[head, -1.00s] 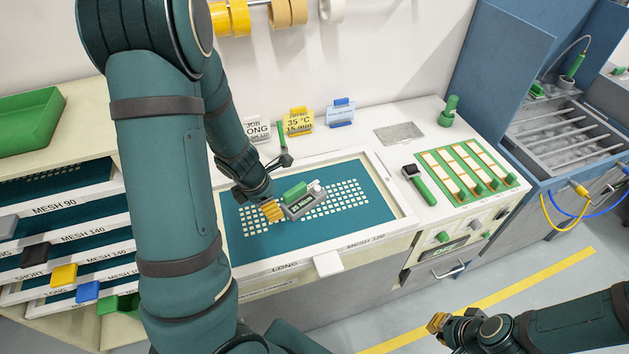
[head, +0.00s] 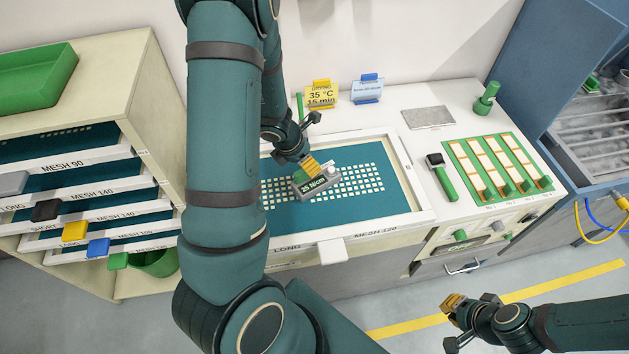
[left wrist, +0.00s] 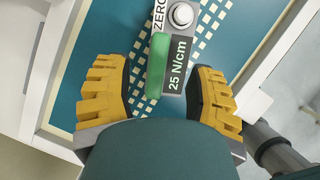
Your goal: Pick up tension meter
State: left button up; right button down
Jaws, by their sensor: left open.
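The tension meter (head: 318,184) is a small grey box with a green handle, a white knob and a display reading "25 N/cm". It rests on the teal mesh of the framed screen (head: 398,190). My left gripper (head: 310,165) is directly over it, its yellow fingers close to the handle. In the left wrist view the meter (left wrist: 178,55) shows ahead between the two spread fingers (left wrist: 157,70), with a gap on both sides. The left gripper is open and empty. My right gripper (head: 453,302) is far off at the lower right; its finger opening is unclear.
Sign cards (head: 367,90) stand behind the screen. A green-handled tool (head: 441,176) and a green rack (head: 492,165) lie to the right on the bench. Labelled mesh drawers (head: 70,195) are at the left. My left arm hides part of the screen.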

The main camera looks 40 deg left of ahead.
aim_at(316, 178)
pick_arm(q)
jog(key=shift+w+d+f, duration=0.1)
jog(key=shift+w+f, duration=0.15)
jog(key=shift+f, duration=0.35)
jog(key=b+x, duration=0.1)
jog(key=x, duration=0.4)
jog(key=shift+w, duration=0.15)
grip_shut()
